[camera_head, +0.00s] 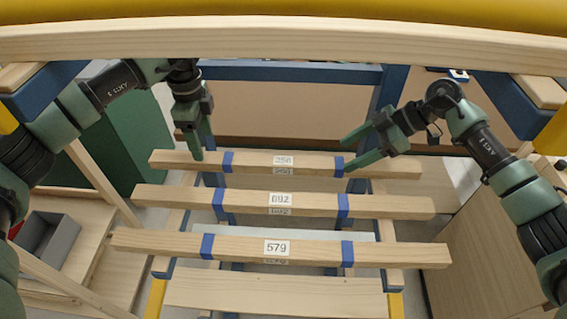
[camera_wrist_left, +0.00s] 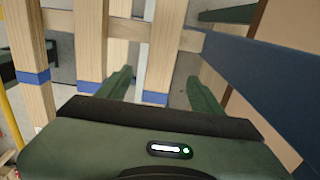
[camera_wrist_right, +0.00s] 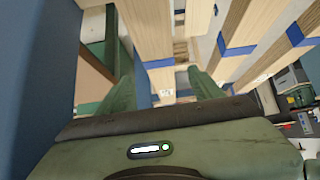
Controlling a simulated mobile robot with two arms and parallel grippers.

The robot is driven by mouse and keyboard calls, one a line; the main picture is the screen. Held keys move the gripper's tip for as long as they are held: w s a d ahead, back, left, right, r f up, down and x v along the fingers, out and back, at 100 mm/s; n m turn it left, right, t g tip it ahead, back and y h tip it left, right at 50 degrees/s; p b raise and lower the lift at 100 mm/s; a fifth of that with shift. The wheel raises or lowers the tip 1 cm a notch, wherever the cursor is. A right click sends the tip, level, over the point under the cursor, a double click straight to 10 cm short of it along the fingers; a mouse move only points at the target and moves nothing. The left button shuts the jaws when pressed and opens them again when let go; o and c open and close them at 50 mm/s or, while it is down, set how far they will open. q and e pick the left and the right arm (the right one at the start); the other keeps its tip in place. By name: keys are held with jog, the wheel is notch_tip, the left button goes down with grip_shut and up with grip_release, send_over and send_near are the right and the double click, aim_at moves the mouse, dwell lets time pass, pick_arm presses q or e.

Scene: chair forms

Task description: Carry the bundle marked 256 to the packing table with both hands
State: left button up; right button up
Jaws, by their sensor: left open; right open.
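The bundle marked 256 (camera_head: 250,163) is pale wood with two blue straps, lying across the far end of the rack. Its label looks like 256 but is small. My left gripper (camera_head: 197,140) is open above its left part, fingers pointing down. In the left wrist view the strapped bundle (camera_wrist_left: 158,60) shows between the spread fingers. My right gripper (camera_head: 358,150) is open at its right part near the right strap. In the right wrist view the bundle (camera_wrist_right: 154,35) shows between the fingers. Contact cannot be told. The packing table cannot be identified for certain.
Bundles marked 692 (camera_head: 250,203) and 579 (camera_head: 230,247) lie nearer on the same rack. A blue frame rail (camera_head: 290,72) stands just behind the 256 bundle. A grey bin (camera_head: 48,245) sits at left, a wooden cabinet (camera_head: 480,250) at right. A wooden beam (camera_head: 280,42) crosses the top.

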aim_at(207, 157)
pick_arm(q)
notch_tip(207, 157, down, 6)
jog(key=shift+f, duration=0.1)
pick_arm(e)
jog(key=x, duration=0.6)
jog(key=shift+a+f, duration=0.1)
jog(key=shift+a, duration=0.05)
pick_arm(q)
grip_shut()
pick_arm(e)
grip_shut()
